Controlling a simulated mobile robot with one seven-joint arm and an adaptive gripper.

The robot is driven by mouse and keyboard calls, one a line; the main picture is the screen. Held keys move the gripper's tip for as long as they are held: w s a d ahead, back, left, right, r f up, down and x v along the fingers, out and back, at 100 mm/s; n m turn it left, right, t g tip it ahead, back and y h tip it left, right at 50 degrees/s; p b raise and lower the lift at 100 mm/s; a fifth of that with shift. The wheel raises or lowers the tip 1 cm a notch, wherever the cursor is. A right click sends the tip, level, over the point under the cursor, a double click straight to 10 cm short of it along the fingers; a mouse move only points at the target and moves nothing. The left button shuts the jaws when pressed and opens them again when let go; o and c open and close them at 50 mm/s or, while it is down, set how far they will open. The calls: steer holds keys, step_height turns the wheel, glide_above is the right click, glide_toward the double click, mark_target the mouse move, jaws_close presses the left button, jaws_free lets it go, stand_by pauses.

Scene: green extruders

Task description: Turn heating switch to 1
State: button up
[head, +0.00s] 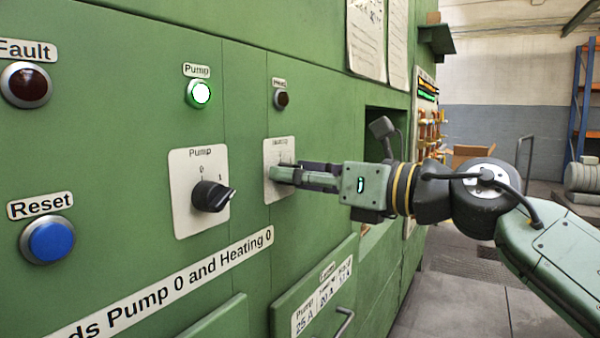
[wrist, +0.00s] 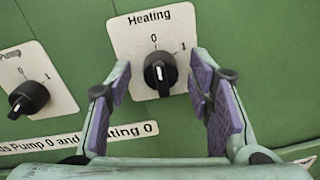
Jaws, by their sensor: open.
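The heating switch (wrist: 160,74) is a black rotary knob on a white plate (wrist: 182,24) marked "Heating", with 0 at the top and 1 at the upper right. Its white pointer line stands about upright, towards 0. In the head view the heating plate (head: 269,151) shows, but my gripper hides most of the knob. My gripper (wrist: 163,92) is open, its purple-padded fingers spread to the left and right of the knob. In the head view my gripper (head: 283,172) reaches in from the right, close to the panel. I cannot tell whether it touches the knob.
The pump lamp (head: 199,94) glows; the heating lamp (head: 281,99) is dark. A blue reset button (head: 48,240) and dark fault lamp (head: 27,84) are further left. A drawer handle (head: 345,321) protrudes below.

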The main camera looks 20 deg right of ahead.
jaws_close()
stand_by(0.7)
steer(key=shift+m, duration=0.4)
steer(key=m+p, duration=0.1)
steer(key=m, duration=0.4)
steer(key=shift+r+p, duration=0.1)
steer(key=shift+p, duration=0.2)
steer(key=m+p, duration=0.1)
steer(key=m, duration=0.4)
steer(key=shift+w+m+g+p, duration=0.1)
steer(key=shift+m+g+p, duration=0.2)
steer(key=shift+m+p, duration=0.1)
jaws_free()
